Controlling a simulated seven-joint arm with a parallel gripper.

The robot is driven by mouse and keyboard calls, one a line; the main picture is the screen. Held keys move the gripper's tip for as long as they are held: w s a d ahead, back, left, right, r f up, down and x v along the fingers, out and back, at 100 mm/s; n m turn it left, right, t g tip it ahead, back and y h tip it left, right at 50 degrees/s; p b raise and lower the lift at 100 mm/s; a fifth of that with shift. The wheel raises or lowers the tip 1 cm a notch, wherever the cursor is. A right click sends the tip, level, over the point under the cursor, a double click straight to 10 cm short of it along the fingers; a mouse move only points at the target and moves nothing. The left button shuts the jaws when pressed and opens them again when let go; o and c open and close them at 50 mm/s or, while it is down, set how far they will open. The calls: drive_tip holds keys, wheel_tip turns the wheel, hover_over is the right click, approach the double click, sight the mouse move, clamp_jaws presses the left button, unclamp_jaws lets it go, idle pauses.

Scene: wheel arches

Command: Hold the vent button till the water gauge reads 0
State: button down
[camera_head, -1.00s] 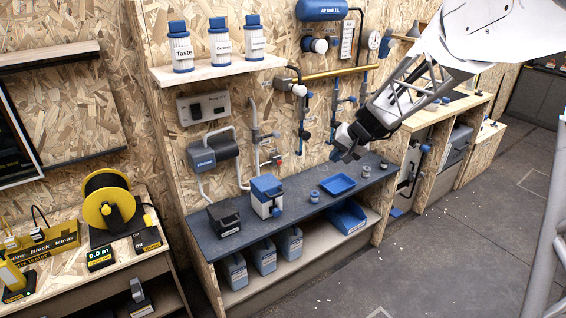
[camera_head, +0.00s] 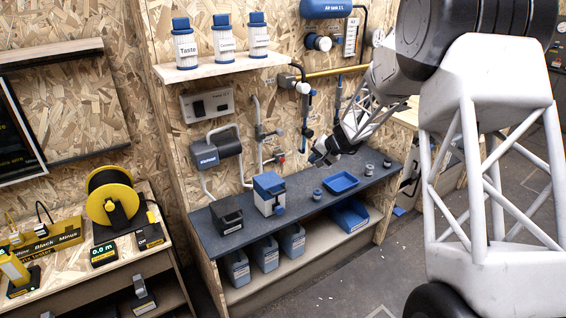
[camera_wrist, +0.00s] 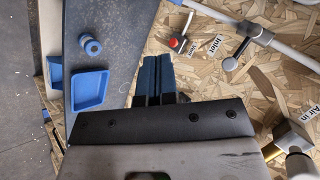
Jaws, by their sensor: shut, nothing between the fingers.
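My gripper (camera_wrist: 155,72) is shut and empty in the wrist view, its dark blue fingers side by side. The red vent button (camera_wrist: 174,43) sits on a small grey fitting on the chipboard wall, beside a "Vent" label, just beyond and right of my fingertips. A gap shows between them in this view. In the head view my gripper (camera_head: 318,157) hangs in front of the wall above the dark counter, right of the small red button (camera_head: 281,156). I cannot make out a water gauge or its reading.
The inlet valve handle (camera_wrist: 230,63) is right of the button. Grey pipes (camera_head: 257,135) run nearby. On the counter (camera_head: 300,198) stand a blue tray (camera_head: 341,182), a small blue-topped part (camera_head: 317,193) and a white-blue canister (camera_head: 269,193).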

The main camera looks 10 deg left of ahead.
sight(282, 160)
drive_tip(key=w+a+f, duration=0.3)
drive_tip(key=w+f, duration=0.1)
drive_tip(key=f, duration=0.3)
drive_tip(key=w+a+f+m, duration=0.1)
drive_tip(key=w+a+f, duration=0.3)
drive_tip(key=f, duration=0.4)
drive_tip(key=shift+w+t+y, duration=0.3)
drive_tip(key=shift+w+t, duration=0.1)
drive_tip(key=shift+w, duration=0.4)
drive_tip(key=w+a, duration=0.6)
drive_tip(key=shift+w+a, duration=0.15)
idle(1.9)
drive_tip(key=shift+w+a, duration=0.2)
drive_tip(key=shift+w+a, duration=0.35)
drive_tip(key=shift+w, duration=0.05)
idle(2.5)
